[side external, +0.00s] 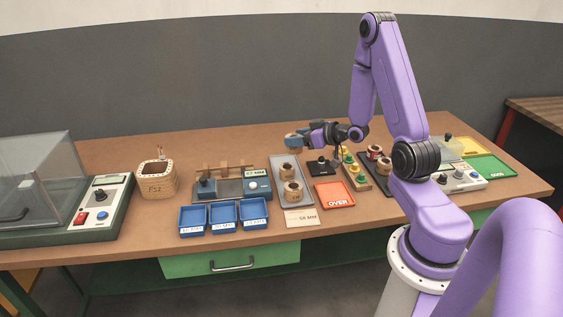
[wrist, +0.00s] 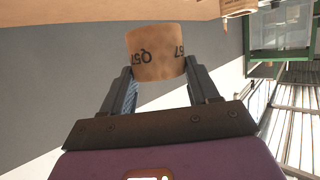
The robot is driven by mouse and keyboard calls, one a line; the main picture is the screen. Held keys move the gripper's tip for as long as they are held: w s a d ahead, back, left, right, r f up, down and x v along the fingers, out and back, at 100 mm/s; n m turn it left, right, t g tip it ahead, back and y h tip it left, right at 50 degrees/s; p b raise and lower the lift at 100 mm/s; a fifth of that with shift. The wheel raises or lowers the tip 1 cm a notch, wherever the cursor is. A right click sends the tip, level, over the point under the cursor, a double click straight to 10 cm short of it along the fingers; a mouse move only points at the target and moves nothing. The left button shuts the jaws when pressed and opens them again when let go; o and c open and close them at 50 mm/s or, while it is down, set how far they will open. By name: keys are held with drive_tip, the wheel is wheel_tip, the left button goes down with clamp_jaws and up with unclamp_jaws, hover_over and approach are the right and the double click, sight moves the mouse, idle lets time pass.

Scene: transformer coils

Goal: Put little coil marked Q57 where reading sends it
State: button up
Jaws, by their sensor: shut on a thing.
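The little coil marked Q57 (wrist: 155,52) is tan, with its dark lettering upside down in the wrist view. My gripper (wrist: 158,82) is shut on it, one finger on each side. In the side view my gripper (side external: 294,139) is above the back part of the bench, apart from the bench top; the coil is too small there to make out clearly. Candidate places are three blue labelled bins (side external: 224,228), an orange tray marked OVER (side external: 347,201) and a green tray marked GOOD (side external: 508,171). A blue-grey measuring device (side external: 257,196) stands behind the bins; its reading is illegible.
A grey tray (side external: 304,204) holds two coils, with a card (side external: 301,218) before it. A dark tray (side external: 398,187), a board with knobs (side external: 356,183) and a yellow tray (side external: 465,142) stand right.

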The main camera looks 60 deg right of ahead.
drive_tip(key=shift+m+h, duration=0.7)
drive_tip(key=w+d+f, duration=0.6)
drive_tip(key=w, duration=0.1)
drive_tip(key=w+d+f, duration=0.2)
drive_tip(key=w+f, duration=0.1)
drive_tip(key=shift+w+d+f, duration=0.35)
drive_tip(key=shift+w+d, duration=0.05)
drive_tip(key=shift+w+d+f, duration=0.1)
drive_tip(key=shift+w+f, duration=0.1)
drive_tip(key=shift+f, duration=1.55)
drive_tip(key=shift+f, duration=0.15)
drive_tip(key=o, duration=1.2)
drive_tip(key=shift+o, duration=0.2)
